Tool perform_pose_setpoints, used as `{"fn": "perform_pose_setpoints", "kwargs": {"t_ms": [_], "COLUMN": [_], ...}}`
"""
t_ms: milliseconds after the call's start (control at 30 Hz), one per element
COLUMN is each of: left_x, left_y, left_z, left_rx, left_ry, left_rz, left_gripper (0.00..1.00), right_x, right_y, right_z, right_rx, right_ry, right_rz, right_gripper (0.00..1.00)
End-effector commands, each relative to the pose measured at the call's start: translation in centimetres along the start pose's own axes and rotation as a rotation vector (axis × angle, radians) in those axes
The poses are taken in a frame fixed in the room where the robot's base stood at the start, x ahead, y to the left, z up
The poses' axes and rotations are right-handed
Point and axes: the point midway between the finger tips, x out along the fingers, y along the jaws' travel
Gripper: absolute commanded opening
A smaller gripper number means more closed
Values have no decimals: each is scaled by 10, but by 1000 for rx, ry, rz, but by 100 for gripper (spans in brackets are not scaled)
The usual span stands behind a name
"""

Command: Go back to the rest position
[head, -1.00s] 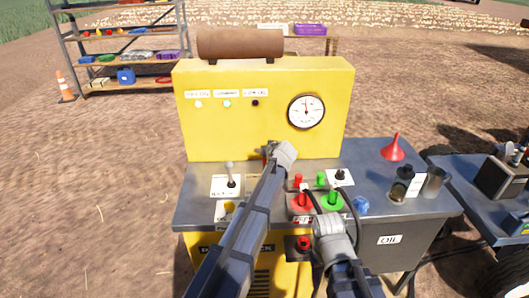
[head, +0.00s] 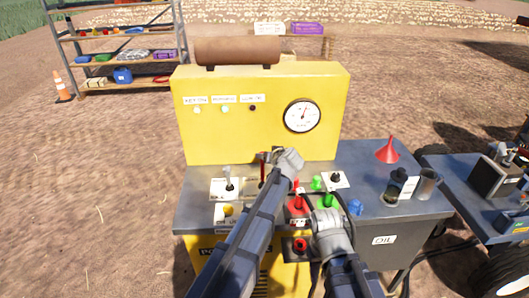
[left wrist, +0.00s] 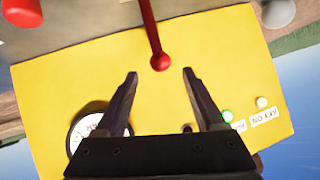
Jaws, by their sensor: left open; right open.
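My left gripper (head: 274,156) is over the control desk, in front of the yellow panel (head: 222,140). It is open and empty in the left wrist view (left wrist: 160,75). A red lever (left wrist: 152,30) with a ball end points between its fingertips there, apart from both fingers. My right gripper (head: 327,190) is low over the desk's right half. Its dark fingers are spread, near a red handle (head: 298,204) and a green handle (head: 327,200). I cannot tell whether they touch these. My left arm hides part of the desk.
The grey desk (head: 364,160) holds a red funnel (head: 387,152), a metal cup (head: 427,185) and a small jar (head: 392,192) on the right. A black-knobbed lever (head: 228,184) stands on the left. A side table (head: 462,188) is at right. A shelf rack (head: 120,60) stands behind.

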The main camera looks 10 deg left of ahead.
Motion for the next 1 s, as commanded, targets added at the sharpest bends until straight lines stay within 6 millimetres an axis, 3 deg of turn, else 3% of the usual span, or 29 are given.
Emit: {"fn": "perform_pose_setpoints", "kwargs": {"t_ms": [300,400,467,567,700,800,1000], "left_x": [-4,-13,-26,-60,-120,-163,-230], "left_y": [0,-2,-4,-6,-10,-13,-20], "left_z": [1,16,36,89,169,218,280], "left_rx": [0,16,43,121,273,383,558], "left_ry": [-2,-36,-90,-230,-459,-601,-792], "left_rz": [-1,3,10,41,134,223,389], "left_gripper": [71,71,71,71,71,71,71], "right_x": [-1,-1,-1,-1,-1,-1,-1], "right_y": [0,0,0,0,0,0,0], "right_z": [0,0,0,0,0,0,0], "right_rx": [0,0,0,0,0,0,0], "right_ry": [0,0,0,0,0,0,0], "right_rz": [0,0,0,0,0,0,0], "right_gripper": [50,50,50,50,50,50,50]}}
